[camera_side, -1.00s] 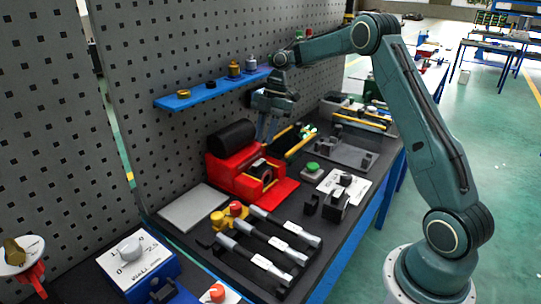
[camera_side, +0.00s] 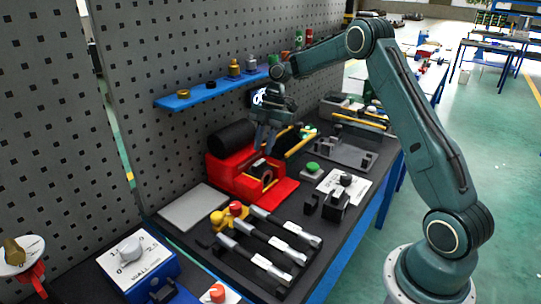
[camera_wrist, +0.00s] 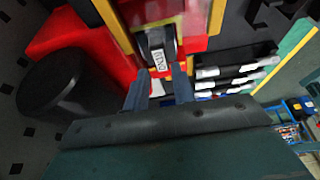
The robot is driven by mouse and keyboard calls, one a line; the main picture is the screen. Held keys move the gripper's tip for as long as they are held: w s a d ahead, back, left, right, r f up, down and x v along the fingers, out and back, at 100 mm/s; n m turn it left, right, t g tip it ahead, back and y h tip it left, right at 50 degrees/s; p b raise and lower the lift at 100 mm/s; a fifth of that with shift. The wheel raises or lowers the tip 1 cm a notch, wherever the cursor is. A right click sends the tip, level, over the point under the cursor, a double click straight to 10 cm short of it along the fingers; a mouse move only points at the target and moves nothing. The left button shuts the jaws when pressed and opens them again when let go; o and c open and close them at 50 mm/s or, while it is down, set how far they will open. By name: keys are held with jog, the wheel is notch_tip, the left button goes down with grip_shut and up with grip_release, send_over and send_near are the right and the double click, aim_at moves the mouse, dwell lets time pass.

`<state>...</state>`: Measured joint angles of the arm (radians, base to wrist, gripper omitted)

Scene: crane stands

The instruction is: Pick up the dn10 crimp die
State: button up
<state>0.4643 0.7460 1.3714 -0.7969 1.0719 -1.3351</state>
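A small grey and black die with a white label (camera_wrist: 158,60) sits in the yellow-edged slot of a red press; the label appears to read DN10. In the side view the die (camera_side: 261,166) is small and partly hidden by the press. The red press (camera_side: 226,174) stands on the bench by the pegboard. My gripper (camera_side: 265,153) hangs above the press, fingers pointing down. In the wrist view its two fingertips (camera_wrist: 161,72) are apart, with nothing between them, just short of the die.
A black cylinder (camera_side: 232,137) lies on the back of the press. A blue shelf (camera_side: 188,100) with several small fittings runs along the pegboard. Several wrenches (camera_side: 268,238) lie at the front. Yellow-handled tools (camera_side: 300,144) lie just behind the press. A grey plate (camera_side: 193,207) lies left of it.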

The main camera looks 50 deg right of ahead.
aim_at(259, 162)
jog(key=shift+x, duration=2.5)
jog(key=shift+c, duration=0.4)
grip_shut()
jog(key=shift+r, duration=0.15)
